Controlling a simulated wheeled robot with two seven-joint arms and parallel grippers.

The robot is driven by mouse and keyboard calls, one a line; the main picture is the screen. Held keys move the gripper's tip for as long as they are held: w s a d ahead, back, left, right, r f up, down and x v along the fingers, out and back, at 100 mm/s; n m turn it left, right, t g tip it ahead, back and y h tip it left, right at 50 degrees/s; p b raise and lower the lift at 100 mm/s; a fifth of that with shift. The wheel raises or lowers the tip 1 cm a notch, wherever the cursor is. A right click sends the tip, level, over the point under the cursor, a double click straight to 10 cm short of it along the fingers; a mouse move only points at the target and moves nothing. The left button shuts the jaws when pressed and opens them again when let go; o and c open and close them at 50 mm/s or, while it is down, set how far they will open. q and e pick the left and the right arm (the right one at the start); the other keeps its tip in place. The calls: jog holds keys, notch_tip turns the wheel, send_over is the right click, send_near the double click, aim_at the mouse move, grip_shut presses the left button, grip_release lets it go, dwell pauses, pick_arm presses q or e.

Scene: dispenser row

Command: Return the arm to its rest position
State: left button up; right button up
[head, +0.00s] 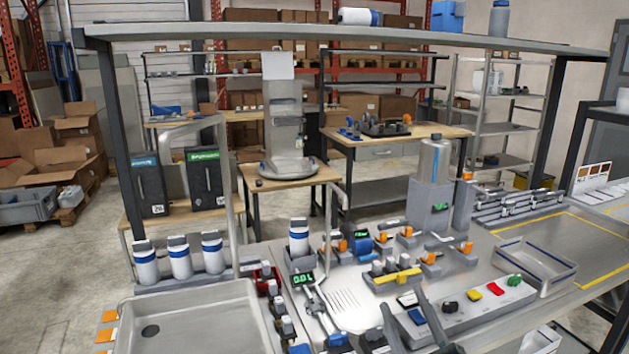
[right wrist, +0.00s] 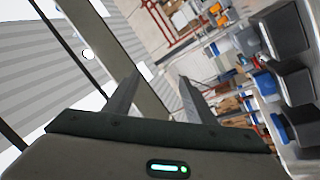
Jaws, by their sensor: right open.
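My right gripper (head: 402,300) shows at the bottom of the head view, right of centre, with its two dark fingers pointing up and apart. It is in front of the bench's button panel (head: 478,301). In the right wrist view the two grey fingers (right wrist: 157,95) stand well apart with nothing between them. Most of my right arm is out of the head view. I see no left gripper in either view.
White bottles with blue bands (head: 180,262) stand left, behind a grey sink (head: 140,310). A grey tray (head: 535,262) is at the right. Small dispensers with orange knobs (head: 408,232) crowd the middle. An overhead shelf (head: 350,36) spans the bench. Dispenser-like grey units (right wrist: 285,40) show in the right wrist view.

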jog(key=s+d+f+m+g+h, duration=0.35)
jog(key=s+f+g, duration=0.2)
jog(key=f, duration=0.55)
jog(key=s+d+f+m+g+h, duration=0.2)
jog(key=s+d+f+m+g, duration=0.2)
jog(key=s+f, duration=0.55)
jog(key=s+a+f+m+g+y, duration=0.1)
jog(key=s+f+g, duration=0.3)
jog(key=s+f, duration=0.45)
jog(key=s+a+f+g+y, duration=0.1)
jog(key=s+f+g, duration=0.4)
jog(key=s, duration=0.7)
jog(key=s+a+f+x, duration=0.1)
jog(key=s+x, duration=0.2)
jog(key=x, duration=2.1)
pick_arm(q)
jog(key=shift+w+r, duration=0.15)
jog(key=shift+w, duration=0.7)
pick_arm(e)
jog(key=s+f, duration=0.7)
jog(key=f, duration=0.2)
jog(key=s+d+f, duration=0.1)
jog(key=s+f, duration=0.5)
jog(key=f, duration=0.4)
jog(key=shift+s+d, duration=0.15)
jog(key=shift+s, duration=0.2)
